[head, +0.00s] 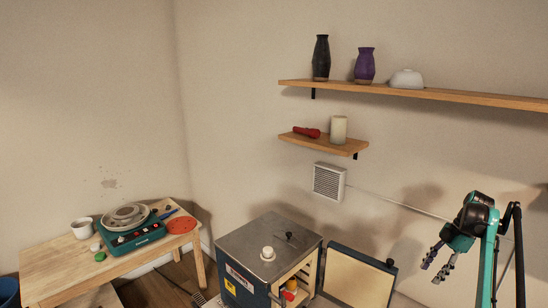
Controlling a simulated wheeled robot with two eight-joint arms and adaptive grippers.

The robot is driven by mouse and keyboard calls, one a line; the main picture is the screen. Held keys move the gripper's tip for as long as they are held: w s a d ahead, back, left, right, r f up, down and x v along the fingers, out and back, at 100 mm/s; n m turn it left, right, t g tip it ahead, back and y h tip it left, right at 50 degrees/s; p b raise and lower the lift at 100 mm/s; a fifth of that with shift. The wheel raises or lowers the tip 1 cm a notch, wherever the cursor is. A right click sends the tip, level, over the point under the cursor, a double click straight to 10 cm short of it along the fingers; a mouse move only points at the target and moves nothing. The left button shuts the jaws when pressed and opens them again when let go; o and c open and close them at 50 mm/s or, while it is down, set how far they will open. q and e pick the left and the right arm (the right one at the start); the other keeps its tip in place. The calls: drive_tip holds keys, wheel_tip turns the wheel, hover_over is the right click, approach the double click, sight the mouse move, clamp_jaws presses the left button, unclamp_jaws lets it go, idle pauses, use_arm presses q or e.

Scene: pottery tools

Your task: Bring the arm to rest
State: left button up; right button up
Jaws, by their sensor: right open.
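My right gripper (440,263) is at the lower right of the head view, at the end of my teal and black arm. Its two fingers point down and to the left, stand apart and hold nothing. It is in the air to the right of the kiln (251,283) and its open door (358,280), and I cannot tell how far from the wall. My left gripper is not in view.
The kiln's front is open, with something orange inside. A wooden table (52,269) at left holds a pottery wheel (127,217), a white cup (81,229) and small tools. Two wall shelves hold vases (321,58), a white bowl (406,79), a red object and a pale cylinder.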

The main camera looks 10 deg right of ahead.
drive_tip(key=w+a+m+h+b, duration=0.2)
drive_tip(key=w+a+m+b, duration=0.35)
drive_tip(key=a, duration=0.65)
drive_tip(key=s+a+f+m+t+h+b, duration=0.1)
drive_tip(key=a+b, duration=0.3)
drive_tip(key=a, duration=0.4)
drive_tip(key=s+a+f+m+t+h+b, duration=0.1)
drive_tip(key=a+m+b, duration=0.15)
drive_tip(key=a, duration=0.45)
use_arm(q)
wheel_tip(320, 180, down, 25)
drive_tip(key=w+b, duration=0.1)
drive_tip(key=b, duration=1.1)
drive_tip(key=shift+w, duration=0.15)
use_arm(e)
drive_tip(key=s+a+f+m+t, duration=0.2)
drive_tip(key=s+a+f+m, duration=0.1)
drive_tip(key=s+a+f, duration=0.6)
drive_tip(key=s+a+f+m+t, duration=0.2)
drive_tip(key=s+a+f+m, duration=0.2)
drive_tip(key=s+a+f, duration=0.6)
wheel_tip(320, 180, down, 6)
drive_tip(key=shift+s+a+f+t, duration=0.1)
drive_tip(key=shift+s+a+t, duration=0.2)
drive_tip(key=shift+a, duration=0.35)
